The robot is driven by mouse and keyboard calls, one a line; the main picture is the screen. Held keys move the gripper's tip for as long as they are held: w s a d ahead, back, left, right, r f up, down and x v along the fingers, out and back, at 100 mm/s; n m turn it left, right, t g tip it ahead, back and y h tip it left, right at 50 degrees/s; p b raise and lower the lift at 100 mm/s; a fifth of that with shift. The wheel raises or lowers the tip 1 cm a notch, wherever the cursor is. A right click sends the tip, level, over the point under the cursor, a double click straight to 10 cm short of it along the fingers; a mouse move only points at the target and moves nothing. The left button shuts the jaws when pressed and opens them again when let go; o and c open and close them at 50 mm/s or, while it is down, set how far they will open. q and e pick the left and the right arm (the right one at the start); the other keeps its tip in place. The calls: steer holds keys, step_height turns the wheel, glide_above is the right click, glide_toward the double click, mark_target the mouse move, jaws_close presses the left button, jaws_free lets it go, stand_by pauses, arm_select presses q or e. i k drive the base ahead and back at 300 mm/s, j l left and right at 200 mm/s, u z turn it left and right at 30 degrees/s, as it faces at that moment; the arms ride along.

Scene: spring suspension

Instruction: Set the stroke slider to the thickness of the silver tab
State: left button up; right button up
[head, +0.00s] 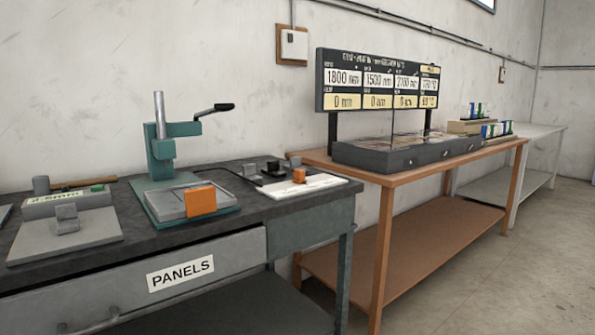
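A grey metal block with a raised tab (67,218) stands on a flat grey plate (50,245) at the left of the dark workbench. I cannot tell for certain that it is the silver tab. A small orange block (299,176) sits on a white marked strip (325,184) at the bench's right end; it looks like a slider. A larger orange block (201,200) is at the front of the green press (160,150), on its grey tray. Neither of my grippers is in view.
A grey box with a green readout (62,200) stands behind the plate. The bench drawer (225,258) is labelled PANELS. A wooden table (420,170) to the right carries a grey tray (400,155) and a display board (372,82). Floor (480,270) is clear at right.

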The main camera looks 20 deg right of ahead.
mark_target(299, 174)
steer(key=l+u, duration=0.35)
steer(key=l, duration=0.75)
steer(key=l+u, duration=0.4)
steer(key=l, duration=0.75)
